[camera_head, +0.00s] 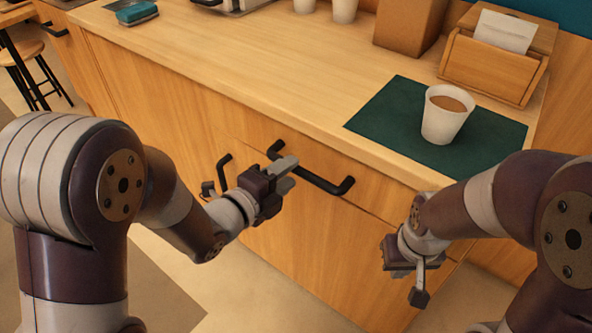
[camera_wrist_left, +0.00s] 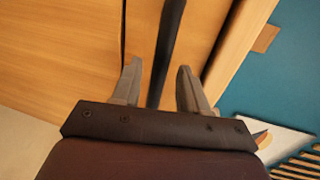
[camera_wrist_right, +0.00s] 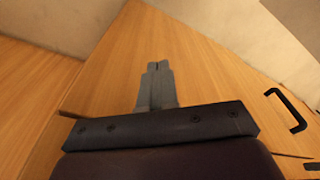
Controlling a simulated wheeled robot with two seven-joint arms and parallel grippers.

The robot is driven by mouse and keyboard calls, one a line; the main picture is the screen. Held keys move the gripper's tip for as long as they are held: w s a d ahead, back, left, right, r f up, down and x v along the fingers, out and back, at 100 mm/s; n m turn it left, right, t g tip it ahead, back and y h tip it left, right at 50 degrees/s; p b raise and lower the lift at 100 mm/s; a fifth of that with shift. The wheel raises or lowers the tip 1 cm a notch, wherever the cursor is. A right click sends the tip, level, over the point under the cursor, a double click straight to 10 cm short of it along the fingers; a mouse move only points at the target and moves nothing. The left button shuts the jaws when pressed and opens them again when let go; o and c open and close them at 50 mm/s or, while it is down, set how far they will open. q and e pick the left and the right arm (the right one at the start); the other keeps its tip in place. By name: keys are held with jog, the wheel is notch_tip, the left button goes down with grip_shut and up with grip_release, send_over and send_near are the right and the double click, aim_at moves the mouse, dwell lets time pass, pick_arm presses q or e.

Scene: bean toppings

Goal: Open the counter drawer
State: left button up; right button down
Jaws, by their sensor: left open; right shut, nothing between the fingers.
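The counter drawer (camera_head: 375,191) is a wooden front just under the countertop and looks closed. Its black bar handle (camera_head: 318,181) runs along the front. My left gripper (camera_head: 289,173) is open at the handle. In the left wrist view the handle (camera_wrist_left: 168,45) passes between the two spread fingers (camera_wrist_left: 157,85); I cannot tell whether either finger touches it. My right gripper (camera_head: 418,296) is shut and empty, low in front of the counter's right end. In the right wrist view its fingers (camera_wrist_right: 158,70) are together, pointing at a wooden panel.
A white cup with brown contents (camera_head: 443,120) stands on a dark green mat (camera_head: 377,116) near the counter's right edge. A wooden napkin box (camera_head: 492,66) is behind it. A second black handle (camera_head: 222,173) is on a lower front, left of my left gripper. The middle countertop is clear.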

pick_arm(q)
jog(key=shift+x, duration=1.7)
pick_arm(e)
jog(key=shift+f, duration=0.25)
